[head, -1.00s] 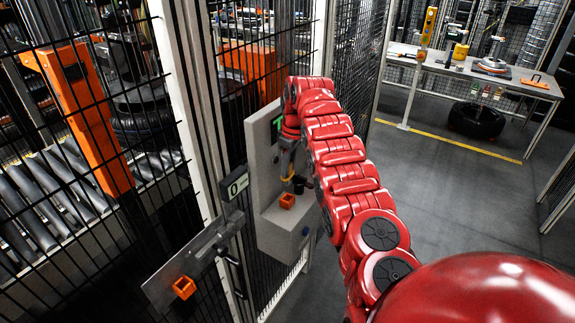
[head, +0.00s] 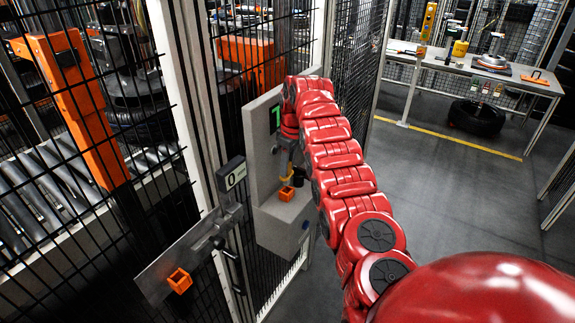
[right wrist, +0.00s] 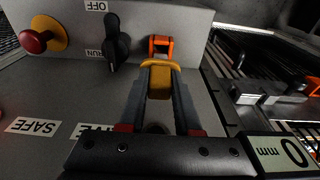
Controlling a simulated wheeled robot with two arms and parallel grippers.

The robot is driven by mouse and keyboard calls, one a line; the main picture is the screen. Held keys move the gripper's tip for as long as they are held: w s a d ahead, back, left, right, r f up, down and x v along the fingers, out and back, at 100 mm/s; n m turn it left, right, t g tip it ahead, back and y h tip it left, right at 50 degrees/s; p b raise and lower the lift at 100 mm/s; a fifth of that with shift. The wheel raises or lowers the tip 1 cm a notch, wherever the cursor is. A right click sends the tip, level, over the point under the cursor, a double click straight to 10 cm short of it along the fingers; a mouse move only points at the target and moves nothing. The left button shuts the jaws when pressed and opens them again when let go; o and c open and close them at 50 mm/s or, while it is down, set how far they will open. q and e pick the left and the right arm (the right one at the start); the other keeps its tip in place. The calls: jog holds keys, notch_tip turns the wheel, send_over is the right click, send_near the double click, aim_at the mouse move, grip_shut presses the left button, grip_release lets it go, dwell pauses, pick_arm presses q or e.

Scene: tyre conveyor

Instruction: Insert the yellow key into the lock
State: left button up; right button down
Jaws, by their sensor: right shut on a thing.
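My right gripper (right wrist: 160,88) is shut on the yellow key (right wrist: 159,80) in the right wrist view, with a finger on each side of it. The orange lock (right wrist: 161,44) sits on the grey control box just beyond the key. The key's far end reaches up to the lock's near edge in this view; I cannot tell whether they touch. In the head view the right gripper (head: 290,163) points down above the orange lock (head: 286,194), partly hidden by my red wrist, with the yellow key barely visible. My left gripper is not in view.
The grey control box (head: 272,225) has a black rotary switch (right wrist: 116,44) and a red button (right wrist: 36,41) beside the lock. A grey plate with a second orange piece (head: 180,281) is on the fence at left. Wire fencing stands close by; floor at right is clear.

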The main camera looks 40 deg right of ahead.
aim_at(288, 176)
jog(key=shift+f+b, duration=1.8)
jog(key=shift+f, duration=0.85)
jog(key=c, duration=0.5)
grip_release()
jog(key=shift+r, duration=0.1)
jog(key=shift+r, duration=0.3)
jog(key=r, duration=0.6)
jog(key=shift+s+r, duration=0.2)
jog(key=shift+s, duration=0.15)
jog(key=r+p, duration=0.2)
jog(key=r, duration=0.1)
jog(key=s+r+p, duration=0.1)
jog(key=r+p, duration=0.1)
jog(key=r, duration=0.1)
jog(key=r+p, duration=0.3)
jog(key=r, duration=0.1)
jog(key=shift+s+d+r, duration=0.1)
jog(key=shift+s+d, duration=0.05)
jog(key=shift+d, duration=0.25)
